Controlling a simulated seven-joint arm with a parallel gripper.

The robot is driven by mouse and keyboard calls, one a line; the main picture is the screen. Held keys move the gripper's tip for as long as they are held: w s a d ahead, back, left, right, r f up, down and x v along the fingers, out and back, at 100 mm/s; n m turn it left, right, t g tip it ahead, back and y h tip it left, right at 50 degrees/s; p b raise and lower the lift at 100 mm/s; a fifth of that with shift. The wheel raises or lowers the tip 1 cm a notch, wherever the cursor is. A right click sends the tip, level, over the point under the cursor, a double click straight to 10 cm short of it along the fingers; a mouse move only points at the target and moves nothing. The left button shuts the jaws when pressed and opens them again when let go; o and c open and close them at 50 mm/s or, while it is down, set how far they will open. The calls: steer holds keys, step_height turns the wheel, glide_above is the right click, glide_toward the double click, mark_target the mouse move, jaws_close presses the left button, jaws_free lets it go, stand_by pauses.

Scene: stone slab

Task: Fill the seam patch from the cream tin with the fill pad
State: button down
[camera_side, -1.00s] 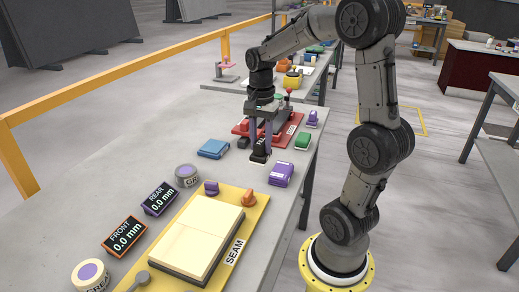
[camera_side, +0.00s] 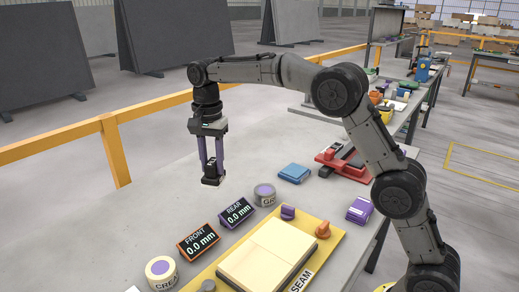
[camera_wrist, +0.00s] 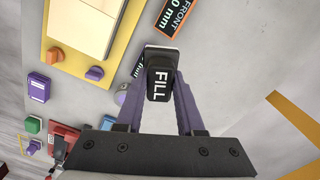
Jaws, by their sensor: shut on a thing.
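My gripper (camera_side: 211,160) is shut on the black fill pad (camera_side: 212,178), held in the air left of the displays. In the wrist view the pad (camera_wrist: 158,82) shows its white FILL label between the purple fingers. The cream tin (camera_side: 162,274), with a purple disc on top, stands on the bench at the bottom. The seam patch lies on the pale two-part slab (camera_side: 268,255), on a yellow board (camera_side: 334,236) marked SEAM; the line between its halves is faint. The slab shows in part in the wrist view (camera_wrist: 85,20).
A second tin (camera_side: 264,195), label partly legible, stands behind the REAR display (camera_side: 236,213). The FRONT display (camera_side: 198,241) also reads 0.0 mm. Purple (camera_side: 288,212) and orange (camera_side: 323,230) knobs edge the board. Blue (camera_side: 294,173) and purple (camera_side: 359,211) boxes and a red rack (camera_side: 343,165) stand right.

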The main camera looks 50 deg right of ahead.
steer(key=s+a+f+n, duration=0.1)
steer(key=a+f+n, duration=0.15)
steer(key=a, duration=0.75)
steer(key=a+f+n, duration=0.2)
steer(key=a+f, duration=0.2)
steer(key=a, duration=0.6)
steer(key=shift+s+a+f, duration=0.1)
steer(key=shift+f, duration=2.7)
steer(key=shift+f, duration=0.55)
step_height(320, 180, up, 7)
